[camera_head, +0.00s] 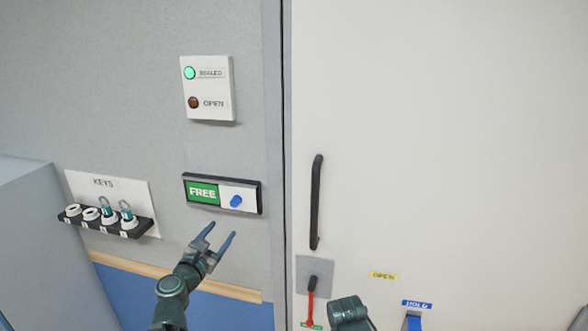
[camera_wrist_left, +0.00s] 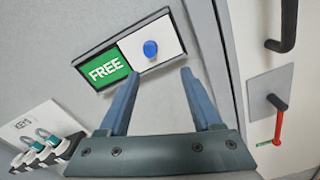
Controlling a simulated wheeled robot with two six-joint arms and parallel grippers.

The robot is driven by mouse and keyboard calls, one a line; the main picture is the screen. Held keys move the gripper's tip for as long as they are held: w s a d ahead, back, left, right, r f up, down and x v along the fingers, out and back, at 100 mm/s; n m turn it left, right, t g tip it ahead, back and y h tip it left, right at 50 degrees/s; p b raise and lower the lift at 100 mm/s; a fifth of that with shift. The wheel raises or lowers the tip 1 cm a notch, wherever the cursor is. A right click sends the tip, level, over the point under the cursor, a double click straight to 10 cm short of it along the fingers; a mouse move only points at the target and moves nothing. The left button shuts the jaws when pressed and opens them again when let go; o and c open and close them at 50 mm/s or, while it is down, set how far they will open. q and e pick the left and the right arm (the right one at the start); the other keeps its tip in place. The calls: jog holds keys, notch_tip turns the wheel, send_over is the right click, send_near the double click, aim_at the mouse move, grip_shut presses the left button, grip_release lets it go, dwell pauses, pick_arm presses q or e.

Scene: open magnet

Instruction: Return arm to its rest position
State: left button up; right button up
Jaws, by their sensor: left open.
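My left gripper (camera_head: 219,240) is open and empty, its two blue-grey fingers pointing up at the wall just below the FREE sign. In the left wrist view the spread fingers (camera_wrist_left: 158,92) show with nothing between them. The FREE sign (camera_head: 202,193) is a dark-framed panel with a green field and a white slider plate carrying a blue knob (camera_head: 236,201). The knob also shows in the left wrist view (camera_wrist_left: 150,49), beyond the fingertips and apart from them. Part of my right arm (camera_head: 348,310) shows at the bottom; its gripper cannot be made out.
A key rack (camera_head: 105,221) with keys juts out at left, beside a grey cabinet (camera_head: 45,250). A sign box (camera_head: 208,88) has its green light lit. The white door (camera_head: 440,140) has a black handle (camera_head: 317,200), a red lever (camera_head: 311,298) and a blue strap (camera_head: 414,320).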

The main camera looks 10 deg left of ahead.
pick_arm(q)
jog(key=s+d+f+m+g+h+b, duration=0.35)
jog(key=d+f+m+g, duration=0.25)
jog(key=d+f+m, duration=0.6)
jog(key=s+d+f+m+g+h+b, duration=0.2)
jog(key=s+d+f+m+g+b, duration=0.25)
jog(key=d+f+m, duration=0.7)
jog(key=s+f+m+g+y+b, duration=0.5)
jog(key=s+f+m+g+y, duration=0.2)
jog(key=s+f+m, duration=0.4)
jog(key=s+f+y, duration=0.1)
jog(key=s, duration=0.1)
jog(key=shift+s+d+g+y, duration=0.35)
